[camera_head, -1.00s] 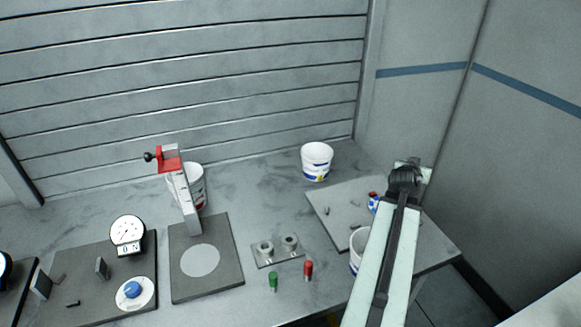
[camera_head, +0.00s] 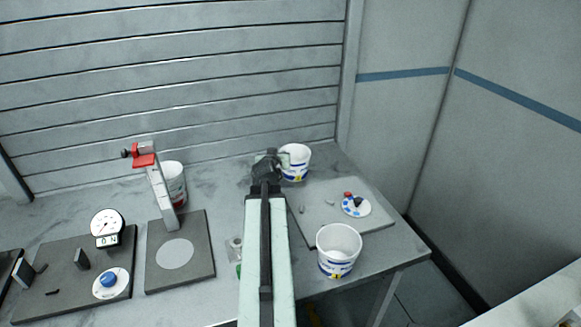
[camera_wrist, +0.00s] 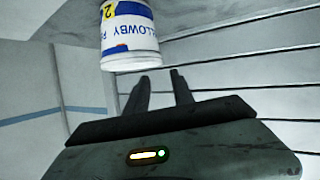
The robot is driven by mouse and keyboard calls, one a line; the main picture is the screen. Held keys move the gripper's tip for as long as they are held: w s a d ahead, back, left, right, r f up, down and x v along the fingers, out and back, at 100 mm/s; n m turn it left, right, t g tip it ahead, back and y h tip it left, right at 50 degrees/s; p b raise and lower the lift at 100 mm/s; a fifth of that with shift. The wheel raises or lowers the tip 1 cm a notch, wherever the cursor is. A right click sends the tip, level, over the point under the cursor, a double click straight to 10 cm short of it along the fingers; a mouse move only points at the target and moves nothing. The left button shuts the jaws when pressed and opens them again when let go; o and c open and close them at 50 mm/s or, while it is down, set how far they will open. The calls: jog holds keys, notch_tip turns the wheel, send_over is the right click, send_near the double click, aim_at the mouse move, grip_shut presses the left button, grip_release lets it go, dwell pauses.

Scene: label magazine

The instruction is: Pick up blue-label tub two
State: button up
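The blue-label tub (camera_head: 294,168) stands at the back right of the table. It is white, with a blue and yellow label. In the wrist view the tub (camera_wrist: 130,35) appears upside down with a "2" on yellow, partly cut off by the top edge. My gripper (camera_head: 268,163) is just left of this tub in the head view. In the wrist view my gripper's fingers (camera_wrist: 160,85) are apart with nothing between them, and the tub is beyond them and to the left. Whether they touch it is unclear, but they look apart.
Another white blue-label tub (camera_head: 338,255) stands at the front of a grey plate (camera_head: 318,205), near a spotted disc (camera_head: 352,211). A third tub (camera_head: 173,182) stands behind a red-topped stand (camera_head: 158,190). A dial gauge (camera_head: 108,226) is at left. A slatted wall closes the back.

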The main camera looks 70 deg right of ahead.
jog(key=b+x, duration=0.1)
jog(key=x, duration=0.1)
jog(key=b+x, duration=0.1)
jog(key=x, duration=0.2)
jog(key=b+x, duration=0.1)
jog(key=x, duration=0.2)
jog(key=shift+w+f, duration=0.1)
jog(key=shift+f, duration=0.3)
jog(key=shift+a+r, duration=0.15)
grip_shut()
dwell(0.9)
